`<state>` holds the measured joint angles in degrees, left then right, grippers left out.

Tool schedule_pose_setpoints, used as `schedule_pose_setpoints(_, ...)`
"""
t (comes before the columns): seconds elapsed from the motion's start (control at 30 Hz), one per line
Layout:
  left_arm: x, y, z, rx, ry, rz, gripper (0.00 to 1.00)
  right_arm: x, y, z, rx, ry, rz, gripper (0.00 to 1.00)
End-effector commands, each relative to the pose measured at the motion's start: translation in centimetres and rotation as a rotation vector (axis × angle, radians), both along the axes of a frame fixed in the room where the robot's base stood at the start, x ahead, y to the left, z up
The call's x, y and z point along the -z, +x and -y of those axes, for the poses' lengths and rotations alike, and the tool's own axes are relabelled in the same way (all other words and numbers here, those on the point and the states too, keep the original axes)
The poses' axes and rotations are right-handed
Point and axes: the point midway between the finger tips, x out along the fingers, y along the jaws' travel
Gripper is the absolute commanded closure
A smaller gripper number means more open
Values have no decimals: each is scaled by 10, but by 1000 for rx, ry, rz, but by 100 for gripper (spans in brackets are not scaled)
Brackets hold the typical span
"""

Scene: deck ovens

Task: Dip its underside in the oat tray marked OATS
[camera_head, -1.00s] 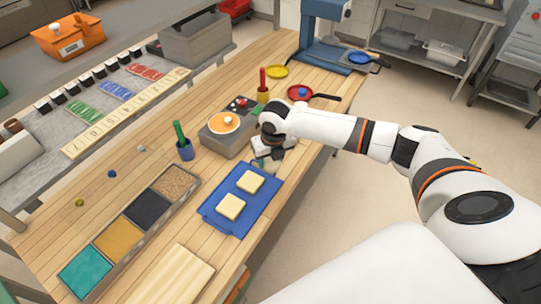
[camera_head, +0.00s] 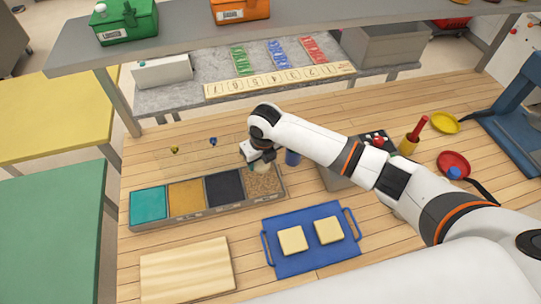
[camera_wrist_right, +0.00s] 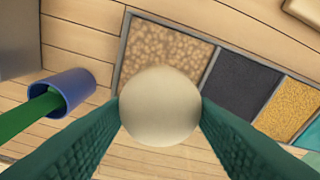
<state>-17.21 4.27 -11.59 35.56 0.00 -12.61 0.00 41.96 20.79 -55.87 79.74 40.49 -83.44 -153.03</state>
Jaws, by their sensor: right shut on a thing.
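My right gripper (camera_head: 261,158) is over the oat tray (camera_head: 264,182), the rightmost compartment of the long grey tray, filled with tan flakes. In the right wrist view, its two green fingers (camera_wrist_right: 160,108) are shut on a pale, round dough ball (camera_wrist_right: 160,92). The ball covers part of the oat tray (camera_wrist_right: 150,45) in that view. Its underside is hidden, and I cannot tell whether it touches the oats. I cannot read the OATS marking. My left gripper is not in view.
Beside the oats are a dark compartment (camera_head: 224,188), a golden one (camera_head: 186,198) and a teal one (camera_head: 148,204). A blue cup (camera_wrist_right: 70,88) with a green handle stands close by. The blue board (camera_head: 312,258) carries two pale squares. A shelf (camera_head: 180,48) spans the back.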

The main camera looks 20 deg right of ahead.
Motion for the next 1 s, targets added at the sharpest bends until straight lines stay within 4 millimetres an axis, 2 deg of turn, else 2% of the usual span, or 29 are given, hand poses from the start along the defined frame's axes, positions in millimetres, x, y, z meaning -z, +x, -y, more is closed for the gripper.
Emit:
schedule_pose_setpoints(0.27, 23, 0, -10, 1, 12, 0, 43, 25, 0, 0, 1, 0, 0, 73)
schedule_pose_setpoints(0.53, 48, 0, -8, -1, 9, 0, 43, 53, 0, 1, 1, 0, 0, 73)
schedule_pose_setpoints(0.7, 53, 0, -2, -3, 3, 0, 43, 59, 0, 1, 2, 1, 1, 73)
schedule_pose_setpoints(1.0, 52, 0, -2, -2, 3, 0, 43, 58, 0, 1, 2, 0, 1, 73)
